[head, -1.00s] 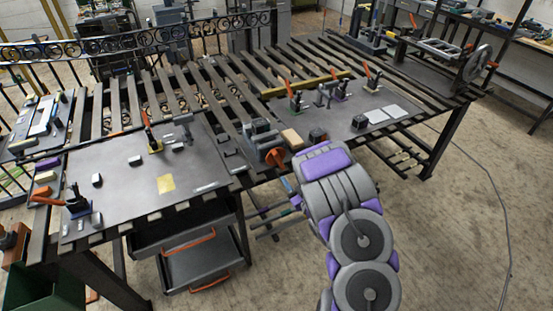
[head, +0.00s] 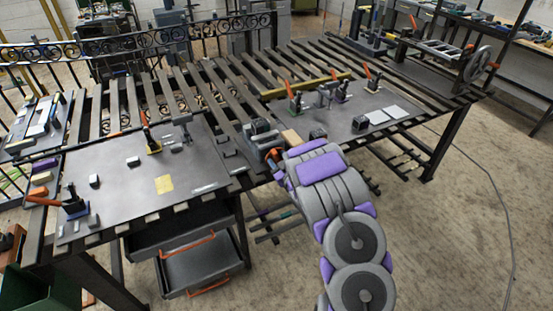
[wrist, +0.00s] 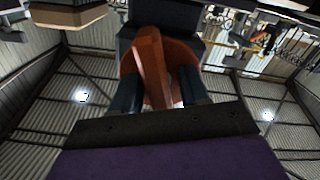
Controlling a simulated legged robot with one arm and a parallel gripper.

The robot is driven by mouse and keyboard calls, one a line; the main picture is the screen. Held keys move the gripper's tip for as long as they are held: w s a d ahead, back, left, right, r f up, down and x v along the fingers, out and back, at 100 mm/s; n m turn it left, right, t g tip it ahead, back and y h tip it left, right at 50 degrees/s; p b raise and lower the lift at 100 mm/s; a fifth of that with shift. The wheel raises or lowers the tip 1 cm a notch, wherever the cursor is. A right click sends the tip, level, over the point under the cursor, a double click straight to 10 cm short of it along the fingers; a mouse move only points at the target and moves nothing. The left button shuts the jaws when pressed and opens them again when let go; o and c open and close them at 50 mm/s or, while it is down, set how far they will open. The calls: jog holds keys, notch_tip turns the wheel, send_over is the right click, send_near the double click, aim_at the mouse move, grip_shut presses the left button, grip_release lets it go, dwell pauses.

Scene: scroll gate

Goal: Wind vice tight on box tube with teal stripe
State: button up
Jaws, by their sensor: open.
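The dark grey vice (head: 262,138) stands at the front edge of the bench. Its orange handle (head: 272,155) is partly covered by my arm in the head view. In the wrist view the orange handle (wrist: 152,65) rises between the two dark fingers of my gripper (wrist: 159,90). The fingers are open, one on each side of it. I cannot tell whether they touch it. My fingertips are hidden behind my arm in the head view. Tubes with teal marks (head: 288,213) show low under the bench. I cannot make out a teal-striped tube in the vice jaws.
A tan block (head: 291,137) lies just right of the vice. Flat plates with clamps (head: 140,180) lie on the slatted bench to both sides. A drawer cart (head: 200,262) stands below. Floor at the right is mostly clear, crossed by a cable (head: 500,200).

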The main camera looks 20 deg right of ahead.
grip_shut()
dwell(0.4)
jog(key=shift+m+p, duration=0.4)
jog(key=shift+p, duration=0.15)
